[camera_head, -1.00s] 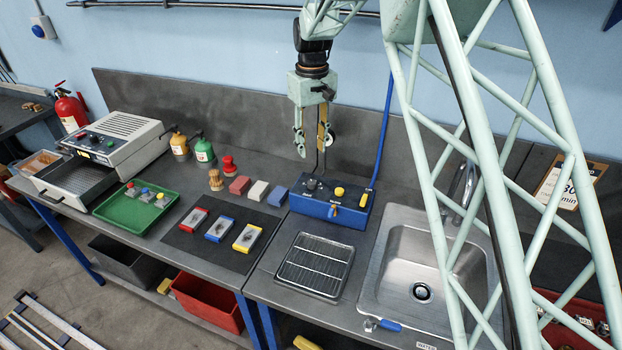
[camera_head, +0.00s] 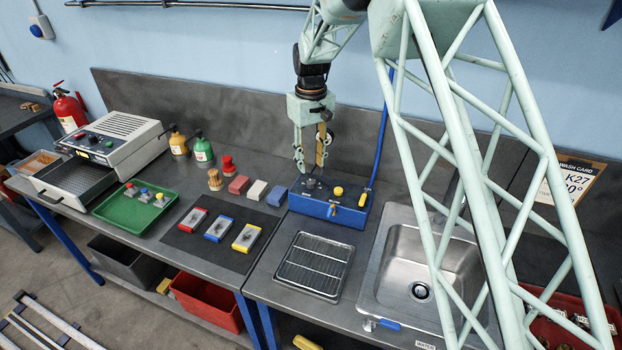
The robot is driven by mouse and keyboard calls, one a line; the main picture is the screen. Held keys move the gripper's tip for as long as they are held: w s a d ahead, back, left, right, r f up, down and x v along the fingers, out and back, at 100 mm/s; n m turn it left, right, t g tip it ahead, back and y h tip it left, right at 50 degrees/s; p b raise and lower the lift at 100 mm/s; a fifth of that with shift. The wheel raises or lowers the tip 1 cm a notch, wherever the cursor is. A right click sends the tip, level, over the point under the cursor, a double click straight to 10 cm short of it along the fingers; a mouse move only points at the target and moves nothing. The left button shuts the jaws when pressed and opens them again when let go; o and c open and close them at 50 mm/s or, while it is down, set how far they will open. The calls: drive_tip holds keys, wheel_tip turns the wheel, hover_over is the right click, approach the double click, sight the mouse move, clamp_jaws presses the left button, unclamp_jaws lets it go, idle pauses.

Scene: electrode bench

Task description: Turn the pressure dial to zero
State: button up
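A blue control box (camera_head: 318,210) stands at the back of the bench, left of the sink. On its top are a dark round dial (camera_head: 310,184) at the left and a yellow knob (camera_head: 338,191) at the right. A yellow lever (camera_head: 363,199) is on its right side. I cannot read any dial marking. My gripper (camera_head: 310,170) points down just above the left part of the box top, close over the dark dial. Its two fingers stand apart with a gap between them. Whether they touch the dial cannot be told.
The sink (camera_head: 421,265) lies right of the box and a drain rack (camera_head: 314,266) in front. Colored blocks (camera_head: 257,190) stand to the left, with a green tray (camera_head: 135,209) farther left. A blue hose (camera_head: 379,140) rises behind the box.

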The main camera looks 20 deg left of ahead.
sight(311, 181)
drive_tip(key=shift+f, duration=3.75)
drive_tip(key=c, duration=0.9)
